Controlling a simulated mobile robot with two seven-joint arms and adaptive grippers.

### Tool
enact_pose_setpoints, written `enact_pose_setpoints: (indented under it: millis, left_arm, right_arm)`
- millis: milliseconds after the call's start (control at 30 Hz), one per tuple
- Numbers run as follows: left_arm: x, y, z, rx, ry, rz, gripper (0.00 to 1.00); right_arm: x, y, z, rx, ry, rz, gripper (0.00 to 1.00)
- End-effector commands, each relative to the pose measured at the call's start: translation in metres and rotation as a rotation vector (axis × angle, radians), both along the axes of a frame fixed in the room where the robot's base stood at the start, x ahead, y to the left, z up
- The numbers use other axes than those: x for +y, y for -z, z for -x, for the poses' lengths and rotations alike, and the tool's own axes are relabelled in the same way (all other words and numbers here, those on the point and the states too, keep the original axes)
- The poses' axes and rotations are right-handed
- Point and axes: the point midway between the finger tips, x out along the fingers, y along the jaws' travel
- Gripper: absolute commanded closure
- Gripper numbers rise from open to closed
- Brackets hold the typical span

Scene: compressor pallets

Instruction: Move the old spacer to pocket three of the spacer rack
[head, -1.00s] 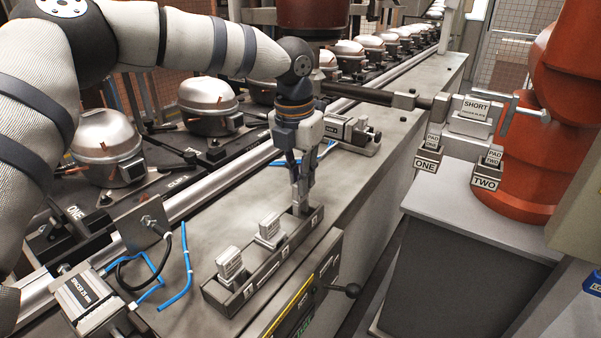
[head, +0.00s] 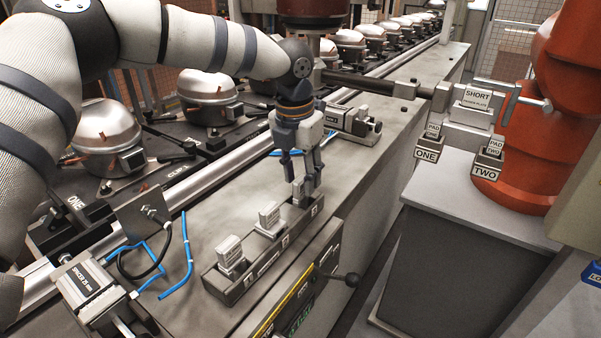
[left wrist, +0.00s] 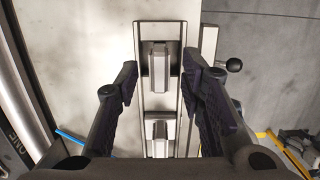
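The spacer rack (head: 228,284) is a long grey tray on the bench with several pockets in a row. A grey spacer block (head: 299,190) stands upright in its far-end pocket. Two similar labelled blocks, one in the middle (head: 269,219) and one at the near end (head: 229,252), stand in the other pockets. My left gripper (head: 303,178) is open and empty just above the far block. In the left wrist view the open fingers (left wrist: 160,85) straddle a block (left wrist: 160,68), apart from it on both sides. My right gripper is not in view.
A black-knobbed lever (head: 350,279) sticks out at the bench front. Compressors (head: 106,135) line the conveyor behind.

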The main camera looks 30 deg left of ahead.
Motion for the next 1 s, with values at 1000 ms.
enact_pose_setpoints:
  millis: [1000]
  left_arm:
    - [0.001,-0.119,0.015,0.001,0.000,0.000,0.65]
  right_arm:
    - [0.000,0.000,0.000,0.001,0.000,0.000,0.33]
